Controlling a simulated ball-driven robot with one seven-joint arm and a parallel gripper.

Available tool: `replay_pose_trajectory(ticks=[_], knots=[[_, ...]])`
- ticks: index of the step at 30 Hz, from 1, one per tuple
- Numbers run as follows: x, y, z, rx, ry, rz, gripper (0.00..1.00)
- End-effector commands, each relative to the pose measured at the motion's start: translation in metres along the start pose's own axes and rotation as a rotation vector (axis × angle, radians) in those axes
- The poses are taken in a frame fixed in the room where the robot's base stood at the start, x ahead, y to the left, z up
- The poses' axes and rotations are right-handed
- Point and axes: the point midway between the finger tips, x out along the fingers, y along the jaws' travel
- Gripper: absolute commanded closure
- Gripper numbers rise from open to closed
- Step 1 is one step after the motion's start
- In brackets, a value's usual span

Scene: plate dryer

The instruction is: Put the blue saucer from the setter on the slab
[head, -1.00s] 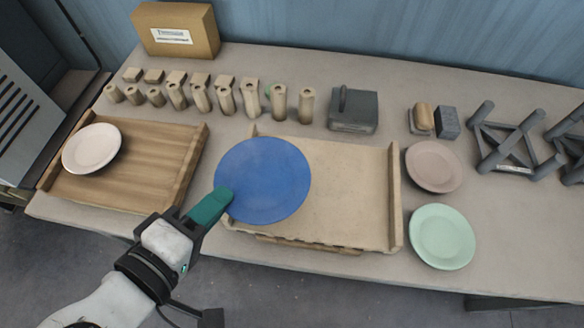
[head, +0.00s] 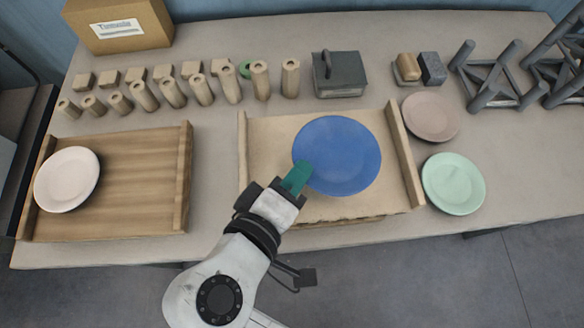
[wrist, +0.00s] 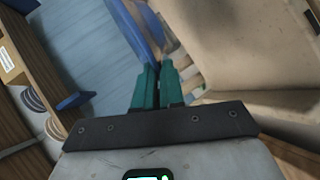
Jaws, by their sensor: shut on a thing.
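The blue saucer (head: 338,156) is in my gripper (head: 300,177), pinched at its lower left rim by the closed teal fingers. In the head view it is over the right half of a pale beige board with side rails (head: 270,150); it seems raised, but the gap is hard to judge. In the wrist view the saucer (wrist: 137,25) shows as a blue edge beyond the fingers (wrist: 158,80). A brown wooden board with side rails (head: 135,190) stands at the left. I cannot tell from looks which board is the setter and which the slab.
A white saucer (head: 67,180) lies on the wooden board. A pinkish saucer (head: 431,116) and a mint saucer (head: 453,184) lie right of the beige board. Several wooden pegs, a grey block (head: 340,75) and dark racks (head: 490,75) line the back.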

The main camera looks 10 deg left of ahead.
Motion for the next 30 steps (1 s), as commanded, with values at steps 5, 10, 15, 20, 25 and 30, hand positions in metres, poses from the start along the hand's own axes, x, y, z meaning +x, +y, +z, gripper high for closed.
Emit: replay_pose_trajectory(ticks=[5, 10, 15, 20, 25, 30], knots=[[0.029, -0.023, -0.008, -0.004, -0.001, 0.0, 1.0], [0.04, -0.032, -0.013, -0.002, 0.001, 0.0, 1.0], [0.051, -0.046, -0.013, -0.007, 0.001, -0.002, 1.0], [0.058, -0.061, -0.009, -0.005, 0.002, -0.001, 1.0], [0.059, -0.064, -0.008, -0.001, 0.002, -0.001, 1.0], [0.06, -0.065, -0.008, -0.001, 0.001, -0.001, 1.0]])
